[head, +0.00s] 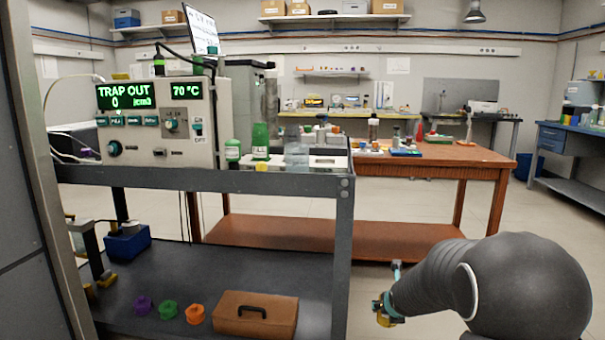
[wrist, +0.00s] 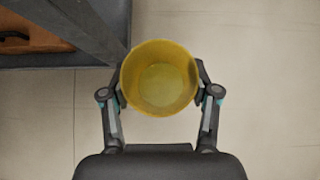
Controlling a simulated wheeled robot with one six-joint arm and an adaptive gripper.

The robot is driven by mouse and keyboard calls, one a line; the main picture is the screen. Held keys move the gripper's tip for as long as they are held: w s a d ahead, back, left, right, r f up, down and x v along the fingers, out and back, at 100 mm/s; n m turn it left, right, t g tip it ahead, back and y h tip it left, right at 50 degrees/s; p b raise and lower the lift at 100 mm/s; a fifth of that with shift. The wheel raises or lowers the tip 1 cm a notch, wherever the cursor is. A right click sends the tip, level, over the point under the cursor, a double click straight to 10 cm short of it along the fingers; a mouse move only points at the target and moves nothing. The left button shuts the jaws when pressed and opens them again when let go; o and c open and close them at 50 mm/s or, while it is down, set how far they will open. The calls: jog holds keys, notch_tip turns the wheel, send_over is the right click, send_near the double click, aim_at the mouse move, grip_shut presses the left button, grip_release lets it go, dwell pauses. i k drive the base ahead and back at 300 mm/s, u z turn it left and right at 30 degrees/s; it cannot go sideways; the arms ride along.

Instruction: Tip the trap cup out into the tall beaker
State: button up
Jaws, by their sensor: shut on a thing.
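The trap cup is a yellow, round, open cup (wrist: 160,78). My gripper (wrist: 160,92) is shut on it, one finger on each side. The wrist view looks down into its open mouth; whether the yellowish bottom holds anything is unclear. In the head view my gripper (head: 388,308) is low, to the right of the cart, with a bit of the yellow cup (head: 385,320) showing. A clear beaker (head: 297,156) stands on the cart's top near its right end; I cannot tell for sure that it is the tall beaker.
A wooden table (head: 450,154) stands behind. Floor is free below my gripper.

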aim_at(297, 154)
jog(key=k, duration=0.35)
jog(key=z, duration=1.9)
jog(key=i, duration=1.55)
jog(key=u, duration=2.55)
